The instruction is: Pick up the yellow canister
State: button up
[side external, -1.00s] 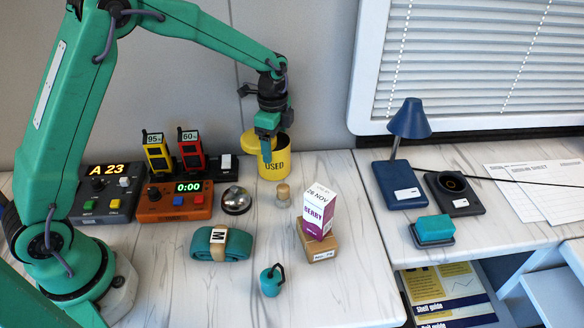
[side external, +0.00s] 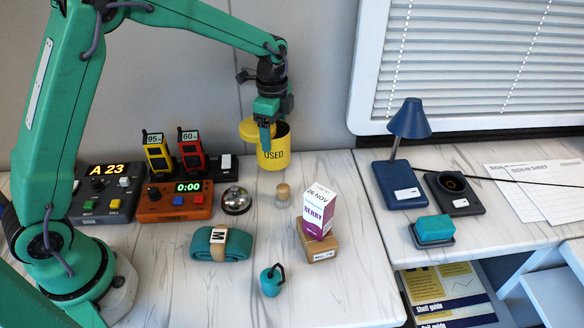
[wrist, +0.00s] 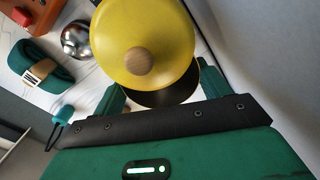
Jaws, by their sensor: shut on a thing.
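The yellow canister (side external: 273,157), marked USED, is in the side external view near the back wall. My gripper (side external: 267,128) is shut on its upper rim from above, with a finger in front of the wall. The canister looks raised a little off the counter and roughly upright. In the wrist view the canister's round yellow lid (wrist: 150,40) with a wooden knob shows between my gripper's fingers (wrist: 160,88). The lid sits tilted to one side, and a dark opening shows beside it. The canister's lower part is hidden in the wrist view.
A silver bell (side external: 236,200), a corked jar (side external: 283,197) and a purple-and-white box (side external: 318,212) on a brown box stand nearby. The orange timer (side external: 175,201) and battery chargers (side external: 172,152) are to the left. A blue lamp (side external: 398,180) stands on the right counter.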

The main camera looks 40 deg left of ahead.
jog(key=s+d+r, duration=0.6)
jog(key=d+r, duration=0.1)
jog(key=d, duration=0.2)
jog(key=shift+s+d+r, duration=0.25)
jog(key=shift+s+d, duration=0.05)
jog(key=shift+s, duration=0.05)
dwell(0.4)
